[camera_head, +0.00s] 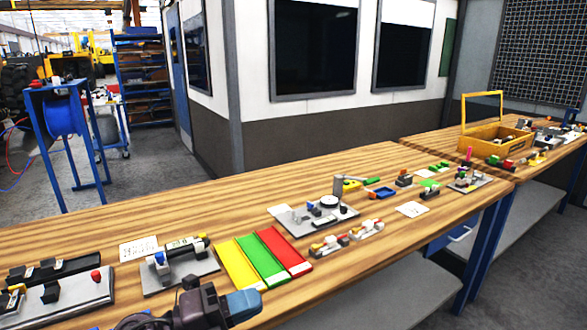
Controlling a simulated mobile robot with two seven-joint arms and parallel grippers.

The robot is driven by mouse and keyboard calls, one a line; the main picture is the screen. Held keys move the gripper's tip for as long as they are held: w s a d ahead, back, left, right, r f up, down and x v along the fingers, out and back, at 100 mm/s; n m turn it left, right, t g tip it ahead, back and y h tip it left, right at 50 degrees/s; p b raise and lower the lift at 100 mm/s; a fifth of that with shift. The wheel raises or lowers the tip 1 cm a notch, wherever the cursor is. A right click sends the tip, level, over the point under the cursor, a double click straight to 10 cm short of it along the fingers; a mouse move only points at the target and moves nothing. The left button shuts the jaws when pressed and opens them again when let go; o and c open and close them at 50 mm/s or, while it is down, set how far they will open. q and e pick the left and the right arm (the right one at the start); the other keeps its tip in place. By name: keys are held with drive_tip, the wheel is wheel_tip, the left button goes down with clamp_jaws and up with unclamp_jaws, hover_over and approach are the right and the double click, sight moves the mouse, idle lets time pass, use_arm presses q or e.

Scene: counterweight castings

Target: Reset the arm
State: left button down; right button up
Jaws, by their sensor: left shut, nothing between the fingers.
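My left gripper (245,304) shows at the bottom, left of centre, at the end of my dark arm. Its blue-grey fingers are shut with nothing seen between them. It is near the front edge of the long wooden workbench (100,222), in front of the yellow, green and red strips. My right gripper is not in view.
Behind the gripper lie yellow (240,265), green (263,258) and red (284,250) strips. A grey fixture (182,270) and a grey base with a red button (72,302) stand to the left. Another fixture plate (300,222) is further back. Bare wood lies between several items.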

use_arm(q)
drive_tip(key=s+a+f+n+t+y, duration=0.1)
drive_tip(key=a+f+n+t+y, duration=0.3)
drive_tip(key=a+n+y, duration=0.6)
drive_tip(key=a+f+n+t+y, duration=0.45)
drive_tip(key=n+y, duration=0.25)
drive_tip(key=n, duration=0.8)
drive_tip(key=s+a+f+n+g+y, duration=0.1)
drive_tip(key=s+a+f+n+g, duration=0.1)
drive_tip(key=s+f+g, duration=0.35)
drive_tip(key=s+a+f+n+g, duration=0.2)
drive_tip(key=s+f+n+g, duration=0.1)
drive_tip(key=s, duration=0.6)
drive_tip(key=s+a+f+n+g+y, duration=0.1)
drive_tip(key=s+a+f+n+g, duration=0.1)
drive_tip(key=s+f+g, duration=0.35)
drive_tip(key=w+f+t+h, duration=0.1)
drive_tip(key=w+f+t, duration=0.5)
drive_tip(key=f+t, duration=0.3)
drive_tip(key=shift+m, duration=0.3)
